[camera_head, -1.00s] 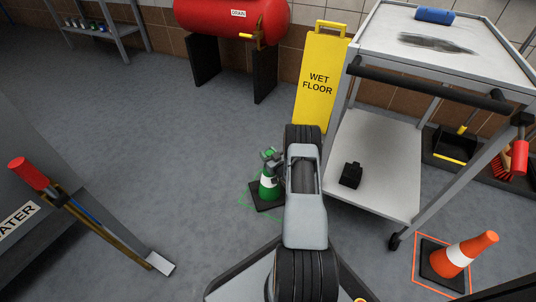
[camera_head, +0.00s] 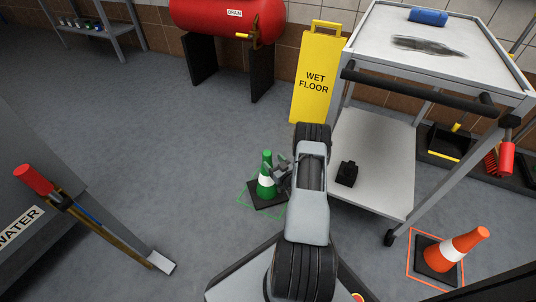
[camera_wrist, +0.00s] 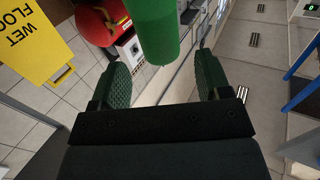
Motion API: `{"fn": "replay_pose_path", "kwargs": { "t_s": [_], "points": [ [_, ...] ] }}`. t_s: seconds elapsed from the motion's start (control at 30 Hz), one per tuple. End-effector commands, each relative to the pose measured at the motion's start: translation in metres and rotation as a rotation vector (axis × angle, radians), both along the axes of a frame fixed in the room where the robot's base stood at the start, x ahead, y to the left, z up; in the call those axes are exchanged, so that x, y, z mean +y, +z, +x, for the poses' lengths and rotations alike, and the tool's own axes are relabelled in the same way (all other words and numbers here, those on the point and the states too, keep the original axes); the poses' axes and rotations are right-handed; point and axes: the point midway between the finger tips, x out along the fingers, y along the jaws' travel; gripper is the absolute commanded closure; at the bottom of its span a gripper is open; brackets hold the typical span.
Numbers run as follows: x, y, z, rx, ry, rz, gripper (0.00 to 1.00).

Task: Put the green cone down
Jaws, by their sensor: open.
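The green cone (camera_head: 266,176) with a white band stands upright on its black base on the floor, within a green outline (camera_head: 243,203) that shows around part of the base. My gripper (camera_head: 284,167) is just right of the cone in the head view, partly hidden behind my arm. In the wrist view, the upper part of the green cone (camera_wrist: 155,30) is ahead of my gripper (camera_wrist: 163,75). The two green finger pads are wide apart with nothing between their near parts.
A yellow wet floor sign (camera_head: 318,75) and a grey trolley (camera_head: 365,165) stand close on the right. An orange cone (camera_head: 452,250) stands in an orange outline at lower right. A red tank (camera_head: 228,18) is behind.

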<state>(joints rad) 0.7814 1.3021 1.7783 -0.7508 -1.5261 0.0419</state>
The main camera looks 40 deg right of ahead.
Motion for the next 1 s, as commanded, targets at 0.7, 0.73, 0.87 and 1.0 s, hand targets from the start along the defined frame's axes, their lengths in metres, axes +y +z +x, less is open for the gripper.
{"fn": "replay_pose_path", "kwargs": {
  "t_s": [0.7, 0.73, 0.87, 1.0],
  "points": [
    [0.007, 0.071, 0.016, 0.294, -0.007, -0.14, 0.3],
    [0.01, 0.082, 0.023, 0.333, -0.013, -0.154, 0.3],
    [0.031, 0.129, 0.037, 0.497, -0.051, -0.191, 0.3],
    [0.064, 0.179, 0.032, 0.66, -0.092, -0.199, 0.3]
  ]
}}
